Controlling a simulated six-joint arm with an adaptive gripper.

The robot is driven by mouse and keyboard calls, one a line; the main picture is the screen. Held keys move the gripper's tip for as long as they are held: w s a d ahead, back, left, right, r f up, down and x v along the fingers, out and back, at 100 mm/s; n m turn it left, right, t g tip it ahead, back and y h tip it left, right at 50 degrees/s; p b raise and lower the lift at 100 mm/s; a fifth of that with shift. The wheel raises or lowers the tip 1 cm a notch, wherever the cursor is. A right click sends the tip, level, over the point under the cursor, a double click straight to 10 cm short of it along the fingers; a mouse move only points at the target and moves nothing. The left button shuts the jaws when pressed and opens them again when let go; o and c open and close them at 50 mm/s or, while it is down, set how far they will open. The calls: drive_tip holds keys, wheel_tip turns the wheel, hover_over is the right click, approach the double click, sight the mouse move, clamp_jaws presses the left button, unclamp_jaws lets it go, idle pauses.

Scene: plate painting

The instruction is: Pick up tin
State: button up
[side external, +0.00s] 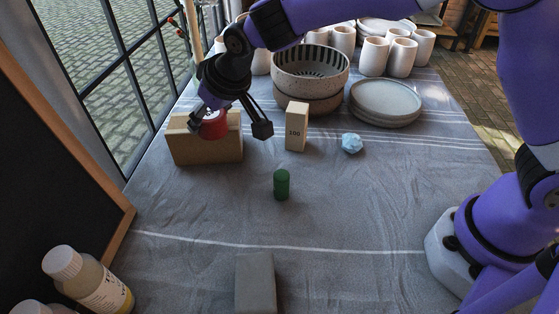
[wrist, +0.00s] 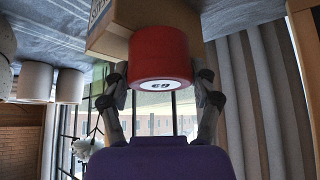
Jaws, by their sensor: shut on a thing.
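In the side external view my fingers partly hide the tin. I cannot tell whether the tin touches the box.
The tan box (side external: 207,149) stands right by the tin. A small box marked 100 (side external: 296,132), a green cylinder (side external: 281,185), a pale blue lump (side external: 351,143), stacked bowls (side external: 310,72) and plates (side external: 385,99) are to the right. A grey block (side external: 256,283) lies in front. The front middle cloth is mostly clear.

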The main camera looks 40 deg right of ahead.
sight(209, 115)
drive_tip(key=r, duration=0.4)
drive_tip(key=shift+s+a+r, duration=0.2)
drive_tip(key=shift+s+r, duration=0.05)
drive_tip(key=s+a+r, duration=0.6)
drive_tip(key=s, duration=0.2)
drive_tip(key=w+d+f, duration=0.2)
drive_tip(key=w, duration=0.2)
drive_tip(key=w+d+f, duration=0.2)
drive_tip(key=w, duration=0.2)
drive_tip(key=w+d+f, duration=0.2)
drive_tip(key=w, duration=0.2)
drive_tip(key=shift+w+d, duration=0.2)
drive_tip(key=shift+f, duration=2.1)
drive_tip(key=o, duration=1.3)
drive_tip(key=shift+f, duration=0.15)
drive_tip(key=shift+o, duration=0.2)
